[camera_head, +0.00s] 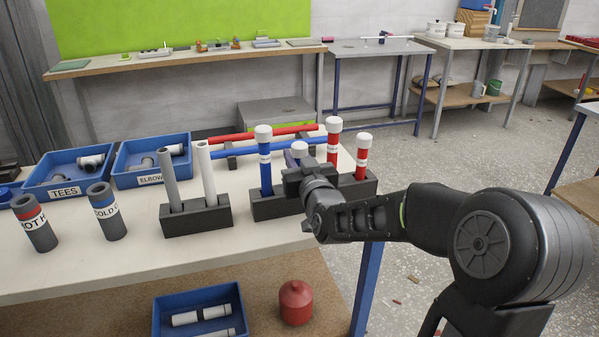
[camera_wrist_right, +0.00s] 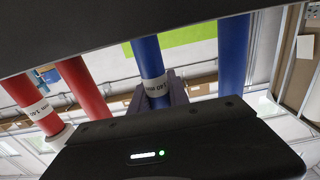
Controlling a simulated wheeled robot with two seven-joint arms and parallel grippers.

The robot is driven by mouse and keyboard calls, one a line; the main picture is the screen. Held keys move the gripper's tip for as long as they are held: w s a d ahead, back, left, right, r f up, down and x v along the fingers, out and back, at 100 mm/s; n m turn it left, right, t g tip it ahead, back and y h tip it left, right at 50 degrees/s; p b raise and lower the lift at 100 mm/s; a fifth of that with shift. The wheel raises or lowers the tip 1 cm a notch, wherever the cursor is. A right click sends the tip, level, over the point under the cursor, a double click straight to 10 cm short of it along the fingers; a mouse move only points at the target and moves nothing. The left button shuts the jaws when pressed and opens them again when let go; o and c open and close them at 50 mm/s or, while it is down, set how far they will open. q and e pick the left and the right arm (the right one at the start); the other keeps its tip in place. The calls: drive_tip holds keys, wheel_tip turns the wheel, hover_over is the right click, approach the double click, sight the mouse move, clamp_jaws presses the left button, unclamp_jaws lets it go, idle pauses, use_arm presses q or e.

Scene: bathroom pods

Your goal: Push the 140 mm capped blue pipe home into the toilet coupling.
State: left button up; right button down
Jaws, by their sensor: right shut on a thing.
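My right gripper (camera_head: 300,172) reaches over the dark rack (camera_head: 268,208) at the table's right end. It is shut on a capped blue pipe (camera_wrist_right: 148,57), whose printed label reads 140 mm upside down in the right wrist view. In the head view only the pipe's pale cap (camera_head: 299,148) shows above the gripper; its lower end is hidden, so I cannot tell whether it still sits in the rack. Another, taller capped blue pipe (camera_head: 265,172) stands upright in the rack to its left. My left gripper is not in view. I cannot make out the toilet coupling.
Two capped red pipes (camera_head: 333,145) (camera_head: 362,158) stand close at the right of the rack. A grey-and-white pipe rack (camera_head: 197,220) stands to the left. Blue bins (camera_head: 68,175) and lying pipes (camera_head: 262,134) are behind. Open floor (camera_head: 440,150) lies right of the table.

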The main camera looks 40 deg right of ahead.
wheel_tip(320, 180, up, 10)
drive_tip(key=shift+p, duration=0.4)
idle(0.7)
